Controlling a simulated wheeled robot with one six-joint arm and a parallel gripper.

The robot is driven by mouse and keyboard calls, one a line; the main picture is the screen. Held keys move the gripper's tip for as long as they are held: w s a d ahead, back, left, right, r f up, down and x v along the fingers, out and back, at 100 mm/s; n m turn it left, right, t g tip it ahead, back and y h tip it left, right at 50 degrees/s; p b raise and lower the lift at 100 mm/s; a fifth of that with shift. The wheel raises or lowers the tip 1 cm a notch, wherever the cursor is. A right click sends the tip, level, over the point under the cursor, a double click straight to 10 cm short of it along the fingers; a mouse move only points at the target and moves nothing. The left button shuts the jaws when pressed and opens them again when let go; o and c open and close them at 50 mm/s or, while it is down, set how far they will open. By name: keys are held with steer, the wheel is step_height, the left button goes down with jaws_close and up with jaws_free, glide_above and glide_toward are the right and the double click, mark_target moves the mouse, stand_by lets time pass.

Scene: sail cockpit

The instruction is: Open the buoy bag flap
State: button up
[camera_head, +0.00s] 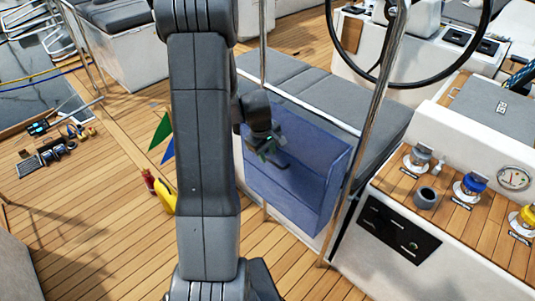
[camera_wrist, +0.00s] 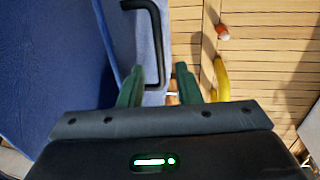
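The blue buoy bag (camera_head: 318,210) hangs at the side of the grey-cushioned seat. In the wrist view, a wide dark-blue panel (camera_wrist: 45,60) fills the left, beside a narrower, lighter blue strip (camera_wrist: 124,35). I cannot tell which panel is the flap or how far it is open. A black bent handle (camera_wrist: 157,40) stands out over the lighter strip. My gripper (camera_head: 272,152) is at the bag's upper left in the head view. Its green fingers (camera_wrist: 158,78) are apart, with the handle's near end between them. I cannot tell whether either finger touches it.
A steel post (camera_head: 378,95) rises close to the bag's right side. A winch console (camera_head: 440,190) stands to the right. A yellow object (camera_head: 164,196) and a small red one (camera_head: 149,181) are on the deck at left, near green and blue flags (camera_head: 161,131). Open deck lies in front.

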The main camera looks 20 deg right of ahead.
steer(key=shift+d+f, duration=0.1)
steer(key=shift+f, duration=0.45)
jaws_close()
steer(key=shift+f, duration=0.1)
